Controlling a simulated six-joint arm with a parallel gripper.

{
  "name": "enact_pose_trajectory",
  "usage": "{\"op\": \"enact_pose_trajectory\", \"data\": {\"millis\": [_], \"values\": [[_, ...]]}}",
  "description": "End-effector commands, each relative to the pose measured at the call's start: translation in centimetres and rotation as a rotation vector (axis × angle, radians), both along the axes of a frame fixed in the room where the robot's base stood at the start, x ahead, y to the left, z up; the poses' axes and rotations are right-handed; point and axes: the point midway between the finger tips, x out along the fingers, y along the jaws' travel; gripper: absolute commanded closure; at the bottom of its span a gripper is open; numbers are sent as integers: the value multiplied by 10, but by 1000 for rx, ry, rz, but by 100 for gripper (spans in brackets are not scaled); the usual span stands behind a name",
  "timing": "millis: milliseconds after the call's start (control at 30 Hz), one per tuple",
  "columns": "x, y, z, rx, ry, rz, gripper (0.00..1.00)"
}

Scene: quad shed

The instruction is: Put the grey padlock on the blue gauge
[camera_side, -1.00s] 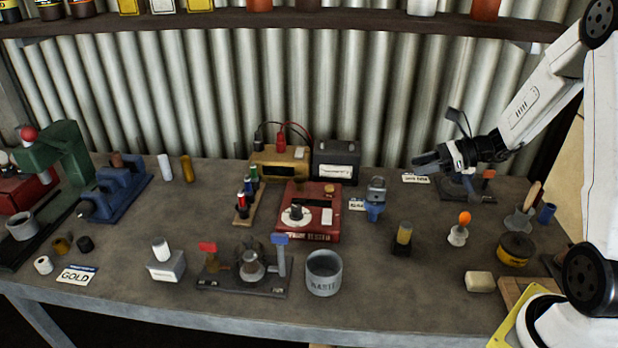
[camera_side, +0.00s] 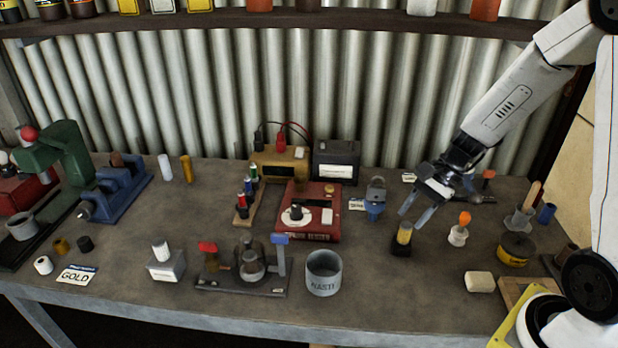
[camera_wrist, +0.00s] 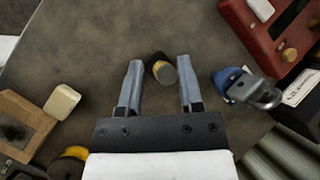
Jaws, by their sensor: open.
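The grey padlock (camera_side: 377,184) sits on top of the blue gauge (camera_side: 374,211), right of the red box. In the wrist view the padlock (camera_wrist: 263,94) shows its shackle and meets the blue gauge (camera_wrist: 233,81), right of my fingers. My gripper (camera_side: 414,213) is open and empty, pointing down to the right of the gauge. A yellow-topped cylinder in a dark base (camera_side: 402,242) is under my fingers, and in the wrist view it shows between the fingertips (camera_wrist: 158,64). I cannot tell how far above it they are.
The red box (camera_side: 310,218) stands left of the gauge. An orange-topped white holder (camera_side: 458,234) and a yellow-black tin (camera_side: 516,250) are on the right. A grey waste bin (camera_side: 323,273) stands in front. The bench between bin and soap block (camera_side: 479,282) is clear.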

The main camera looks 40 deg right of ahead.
Motion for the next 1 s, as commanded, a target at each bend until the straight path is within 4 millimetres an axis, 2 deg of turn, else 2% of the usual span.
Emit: {"op": "enact_pose_trajectory", "data": {"millis": [33,200,500,700,1000], "values": [[-8,9,-2,-76,-21,112,53],[-28,23,-7,-320,-117,490,53],[-36,42,-2,-656,-366,1111,53],[-35,51,3,-750,-470,1310,53],[-34,52,3,-763,-484,1338,53]]}}
